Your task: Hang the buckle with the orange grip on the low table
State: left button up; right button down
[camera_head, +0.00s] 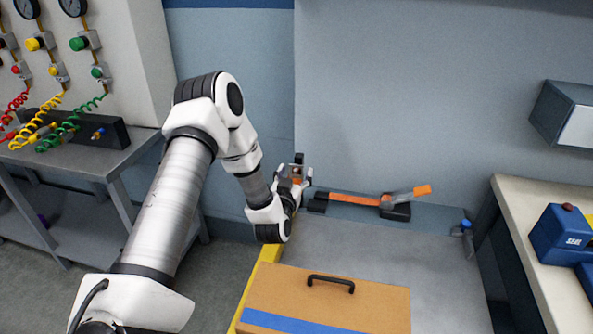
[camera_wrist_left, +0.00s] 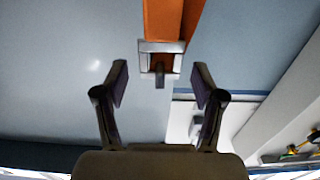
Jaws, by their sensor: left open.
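My left gripper (camera_head: 297,174) is open near the far left corner of the low table (camera_head: 445,270). It also shows in the left wrist view (camera_wrist_left: 160,88). There, a metal buckle (camera_wrist_left: 174,47) on an orange strap (camera_wrist_left: 172,18) is ahead of the open fingers, roughly centred between them; I cannot tell if they touch it. In the head view a small orange patch shows at the gripper, mostly hidden by it. On the table's far edge lies a black-based tensioner with an orange band (camera_head: 352,199) and a lever ending in an orange grip (camera_head: 422,190). My right gripper is out of view.
A brown case (camera_head: 375,300) with a black handle and blue stripe lies at the low table's front. A bench (camera_head: 530,215) with a blue device (camera_head: 560,235) stands right. A grey cart (camera_head: 90,155) with coiled hoses stands left. The table's middle right is clear.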

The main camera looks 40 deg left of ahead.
pick_arm(q)
jog(key=v, duration=0.5)
notch_tip(320, 180, up, 8)
jog(key=p, duration=0.1)
jog(key=shift+s, duration=0.25)
jog(key=shift+d, duration=0.15)
